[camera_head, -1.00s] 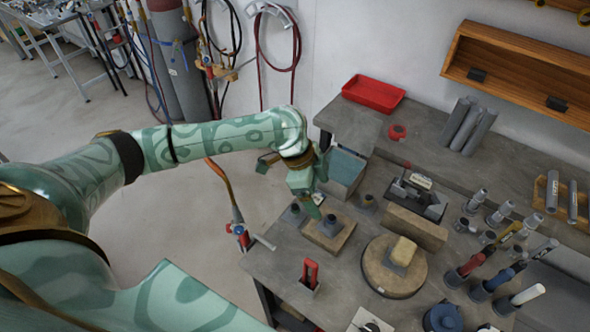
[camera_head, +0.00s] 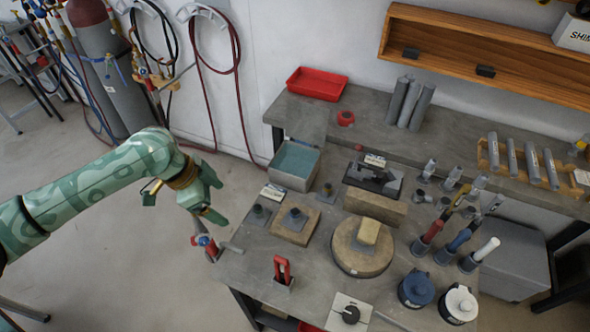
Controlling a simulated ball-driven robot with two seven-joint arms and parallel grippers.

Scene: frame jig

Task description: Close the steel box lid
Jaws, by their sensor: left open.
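The steel box (camera_head: 292,184) stands at the left back part of the workbench in the head view. It is open at the top and its inside looks teal. A grey panel (camera_head: 307,124) rises at its back edge and looks like the raised lid; I cannot see its hinge. My left gripper (camera_head: 205,205) is open and empty. It hangs to the left of the box, beyond the bench's left edge, apart from box and lid. My right gripper is not in view.
A red tray (camera_head: 317,83) lies behind the box. A small white-topped block (camera_head: 273,192), wooden blocks (camera_head: 296,226) and a round wooden base (camera_head: 362,248) stand in front and to the right. A red-handled tool (camera_head: 282,270) stands near the front edge.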

